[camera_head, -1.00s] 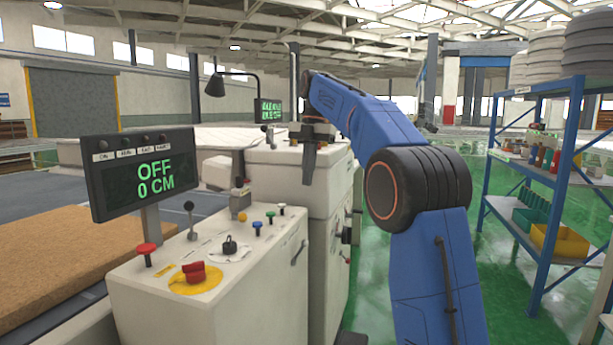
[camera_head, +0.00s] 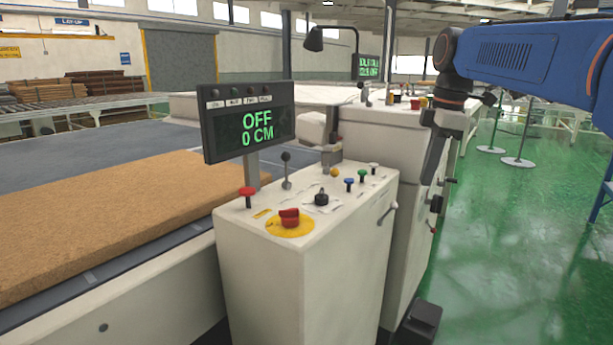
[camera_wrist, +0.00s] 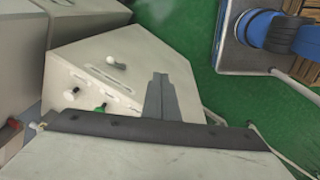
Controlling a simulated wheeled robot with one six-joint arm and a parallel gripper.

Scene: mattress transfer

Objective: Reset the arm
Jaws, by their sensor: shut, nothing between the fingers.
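My arm is blue and reaches in from the right edge of the head view. My gripper (camera_head: 430,178) hangs down from it, dark grey, with its fingers together and nothing held. In the head view it hangs in front of the right side of a white machine cabinet (camera_head: 372,150). Whether it touches the cabinet cannot be told. In the wrist view the shut fingers (camera_wrist: 160,78) show over a white console top (camera_wrist: 85,60) with knobs.
A control console (camera_head: 300,275) with knobs, a lever and a red switch stands in front. Its display (camera_head: 249,128) reads OFF, 0 CM. A brown mattress slab (camera_head: 110,225) lies on the conveyor at left. Green floor (camera_head: 510,250) is open at right.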

